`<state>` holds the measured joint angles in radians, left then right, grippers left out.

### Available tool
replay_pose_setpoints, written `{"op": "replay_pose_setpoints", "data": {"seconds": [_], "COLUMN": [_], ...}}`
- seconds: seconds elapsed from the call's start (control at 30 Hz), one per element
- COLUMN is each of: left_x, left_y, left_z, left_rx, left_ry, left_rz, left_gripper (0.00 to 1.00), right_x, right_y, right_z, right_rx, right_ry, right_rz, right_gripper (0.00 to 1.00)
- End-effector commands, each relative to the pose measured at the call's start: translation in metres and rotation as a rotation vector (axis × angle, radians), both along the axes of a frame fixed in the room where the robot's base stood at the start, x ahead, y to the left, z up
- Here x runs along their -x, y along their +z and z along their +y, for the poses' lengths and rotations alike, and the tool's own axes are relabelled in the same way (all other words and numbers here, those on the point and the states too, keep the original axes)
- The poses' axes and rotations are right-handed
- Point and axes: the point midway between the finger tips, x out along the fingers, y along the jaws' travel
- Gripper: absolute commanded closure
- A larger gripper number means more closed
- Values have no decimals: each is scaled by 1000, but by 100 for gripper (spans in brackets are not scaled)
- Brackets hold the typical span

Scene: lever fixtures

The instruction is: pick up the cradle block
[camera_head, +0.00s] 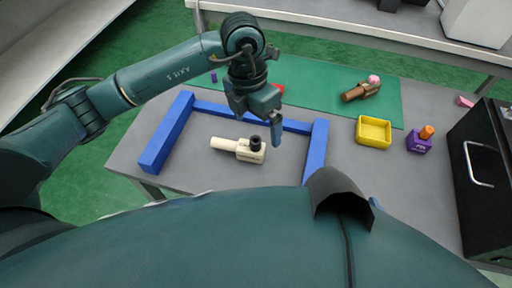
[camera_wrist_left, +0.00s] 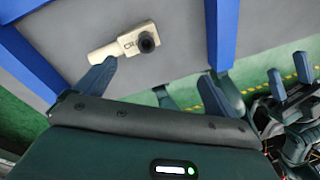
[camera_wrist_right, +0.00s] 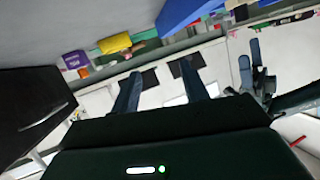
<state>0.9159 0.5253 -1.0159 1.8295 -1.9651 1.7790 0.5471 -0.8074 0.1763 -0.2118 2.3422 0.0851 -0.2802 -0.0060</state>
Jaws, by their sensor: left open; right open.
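No thing is plainly marked as the cradle block. A cream block (camera_head: 240,149) with a handle and a black round knob lies on the grey table inside a blue frame; it also shows in the left wrist view (camera_wrist_left: 125,45). A purple block (camera_head: 418,142) with an orange piece on top stands at the table's right; it also shows in the right wrist view (camera_wrist_right: 76,61). My left gripper (camera_head: 268,122) is open and empty above the blue frame, near the cream block. My right gripper (camera_wrist_right: 160,88) is open and empty, out of the head view.
The blue frame (camera_head: 167,133) has bars on the left, back and right of the cream block. A yellow tray (camera_head: 374,131) stands right of it. A brown piece with a pink knob (camera_head: 361,91) lies on the green mat (camera_head: 325,80). A black cabinet (camera_head: 480,165) stands at right.

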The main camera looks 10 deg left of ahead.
Motion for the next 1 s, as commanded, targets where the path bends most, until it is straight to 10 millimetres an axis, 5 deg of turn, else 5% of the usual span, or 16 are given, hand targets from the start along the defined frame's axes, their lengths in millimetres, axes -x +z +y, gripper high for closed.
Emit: {"op": "replay_pose_setpoints", "data": {"seconds": [0.2, 0.6, 1.0], "left_x": [-16, -16, -16], "left_y": [-1, -67, -101], "left_z": [26, 25, 21], "left_rx": [-131, -130, -129], "left_ry": [38, 36, 36], "left_rz": [-59, -56, -55], "left_gripper": [5, 5, 5], "right_x": [1, 2, 2], "right_y": [-1, 0, 0], "right_z": [0, -3, -3], "right_rx": [-5, -3, -1], "right_ry": [-1, -6, -8], "right_rz": [-10, -29, -37], "right_gripper": [55, 55, 55]}}
